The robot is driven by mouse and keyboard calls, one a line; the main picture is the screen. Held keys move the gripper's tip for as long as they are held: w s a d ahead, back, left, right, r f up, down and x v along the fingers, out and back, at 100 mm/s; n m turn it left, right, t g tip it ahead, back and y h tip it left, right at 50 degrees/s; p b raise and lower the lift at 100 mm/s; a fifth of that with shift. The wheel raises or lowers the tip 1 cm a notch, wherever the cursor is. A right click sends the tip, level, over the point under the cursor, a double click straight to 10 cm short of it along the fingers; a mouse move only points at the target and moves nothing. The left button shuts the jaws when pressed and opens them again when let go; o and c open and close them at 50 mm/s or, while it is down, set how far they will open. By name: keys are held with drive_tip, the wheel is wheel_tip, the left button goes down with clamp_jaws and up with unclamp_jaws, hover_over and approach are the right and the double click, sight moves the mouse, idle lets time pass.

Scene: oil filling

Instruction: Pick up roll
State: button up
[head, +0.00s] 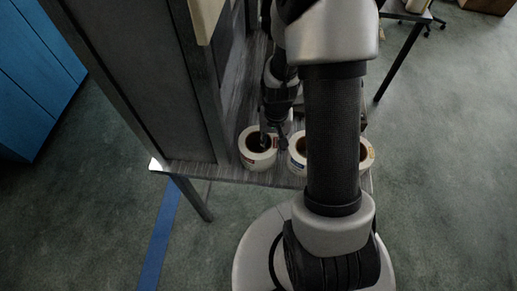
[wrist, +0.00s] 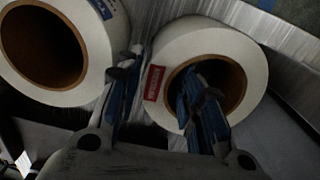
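White tape rolls with brown cores stand in a row at the table's near edge in the head view: a left roll (head: 246,157), a middle roll (head: 296,160) and a right roll (head: 368,155) partly behind my arm. My gripper (head: 273,138) is down at the left roll. In the wrist view my gripper (wrist: 163,98) has one blue-padded finger inside the core of this roll (wrist: 213,41) and the other outside, beside its wall and red label. The fingers are apart, with the wall between them; a small gap seems to show at the outer finger. The middle roll (wrist: 101,48) is close by.
A grey table (head: 213,171) carries the rolls. A dark upright panel (head: 140,75) stands on its left, close to my gripper. The floor at the right is mostly clear, with another table at the top right.

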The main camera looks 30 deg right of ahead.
drive_tip(key=shift+c, duration=0.2)
clamp_jaws()
drive_tip(key=shift+r, duration=0.15)
idle(0.4)
wheel_tip(320, 180, up, 20)
drive_tip(key=p, duration=0.6)
